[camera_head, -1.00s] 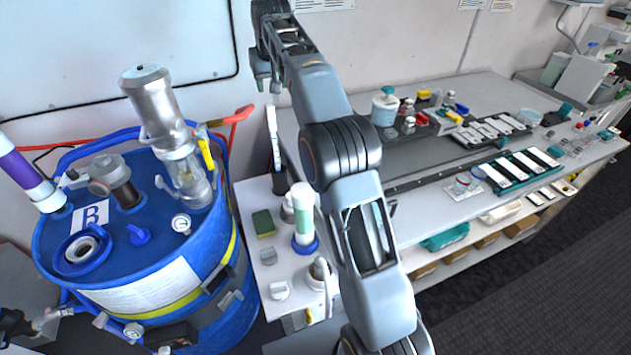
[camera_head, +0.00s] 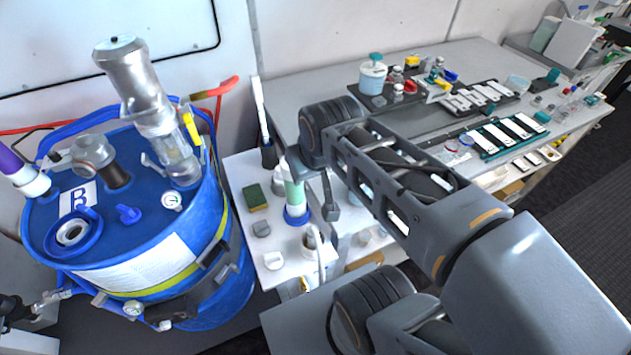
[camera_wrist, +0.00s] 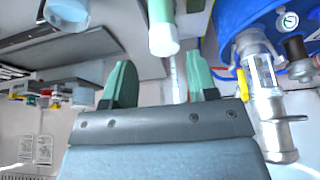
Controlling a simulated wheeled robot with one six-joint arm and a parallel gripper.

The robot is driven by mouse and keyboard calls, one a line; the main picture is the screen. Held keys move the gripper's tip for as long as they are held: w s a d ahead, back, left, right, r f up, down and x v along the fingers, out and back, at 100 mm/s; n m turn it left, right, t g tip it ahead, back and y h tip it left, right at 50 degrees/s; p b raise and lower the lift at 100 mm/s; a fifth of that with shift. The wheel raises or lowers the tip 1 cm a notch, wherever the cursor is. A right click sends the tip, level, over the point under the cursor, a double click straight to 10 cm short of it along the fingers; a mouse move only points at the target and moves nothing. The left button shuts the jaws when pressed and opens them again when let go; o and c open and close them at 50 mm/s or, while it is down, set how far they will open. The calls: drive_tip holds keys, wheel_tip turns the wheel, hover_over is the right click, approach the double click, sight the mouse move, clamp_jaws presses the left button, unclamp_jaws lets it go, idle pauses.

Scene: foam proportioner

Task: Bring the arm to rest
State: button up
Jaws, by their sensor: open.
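My gripper (camera_wrist: 158,78) shows in the wrist view with its two pale green fingers spread apart and nothing between them. In the head view my arm is folded low across the right side. A small grey part below its far joint may be a gripper finger, but most of the gripper is hidden there. A white cylinder with a pale green section (camera_head: 293,192) stands in a blue ring beside that part, partly behind the arm. I cannot tell whether they touch.
A blue drum (camera_head: 200,262) with a metal pump (camera_head: 145,95) stands at left. A small white table (camera_head: 240,220) carries a green sponge (camera_head: 255,197). The long bench (camera_head: 440,62) behind my arm holds jars and slide trays.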

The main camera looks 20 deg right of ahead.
drive_tip(key=shift+s+d+f, duration=0.1)
drive_tip(key=shift+s+f, duration=0.9)
idle(0.8)
